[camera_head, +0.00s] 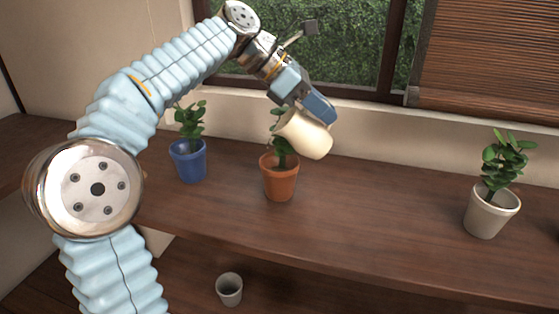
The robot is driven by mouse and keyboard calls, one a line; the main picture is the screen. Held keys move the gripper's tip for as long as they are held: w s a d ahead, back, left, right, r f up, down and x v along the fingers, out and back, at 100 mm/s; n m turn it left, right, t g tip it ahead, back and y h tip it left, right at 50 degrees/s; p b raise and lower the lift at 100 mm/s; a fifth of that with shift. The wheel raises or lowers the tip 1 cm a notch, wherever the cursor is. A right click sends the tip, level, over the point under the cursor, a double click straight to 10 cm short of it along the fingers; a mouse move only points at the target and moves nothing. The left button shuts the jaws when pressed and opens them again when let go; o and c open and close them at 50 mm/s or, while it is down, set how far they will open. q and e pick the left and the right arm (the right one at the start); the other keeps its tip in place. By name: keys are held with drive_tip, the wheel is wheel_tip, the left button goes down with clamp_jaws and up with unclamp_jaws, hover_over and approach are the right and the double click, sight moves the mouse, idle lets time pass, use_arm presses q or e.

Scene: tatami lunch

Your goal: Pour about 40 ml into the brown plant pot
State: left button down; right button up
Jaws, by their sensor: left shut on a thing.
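The brown plant pot (279,183) stands upright on the wooden counter, a terracotta-coloured pot with a green plant. My left gripper (306,108) is shut on a cream jug (307,136). The jug is tilted in the air above and slightly right of the brown pot, and it hides part of the plant. The gripper partly covers the jug's upper side. I cannot see any liquid or stream. My right gripper is not in view.
A blue pot (188,166) with a plant stands left of the brown pot. A white pot (489,214) with a plant stands at the right. A small grey cup (229,289) is lower down. The counter (380,215) between the brown and white pots is clear.

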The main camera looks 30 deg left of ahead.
use_arm(q)
drive_tip(key=shift+s+a+f+t+h, duration=0.1)
drive_tip(key=shift+a+t+h, duration=0.25)
drive_tip(key=shift+t+h, duration=0.4)
idle(0.8)
drive_tip(key=shift+g+h, duration=0.25)
drive_tip(key=shift+w+d+h+b, duration=0.3)
drive_tip(key=shift+w+d, duration=0.05)
drive_tip(key=shift+w, duration=0.05)
drive_tip(key=shift+d, duration=0.1)
drive_tip(key=shift+w+d, duration=0.1)
drive_tip(key=shift+d, duration=0.05)
idle(0.3)
drive_tip(key=shift+d, duration=0.1)
drive_tip(key=shift+f, duration=0.1)
drive_tip(key=shift+d, duration=0.1)
drive_tip(key=shift+b, duration=0.65)
idle(1.1)
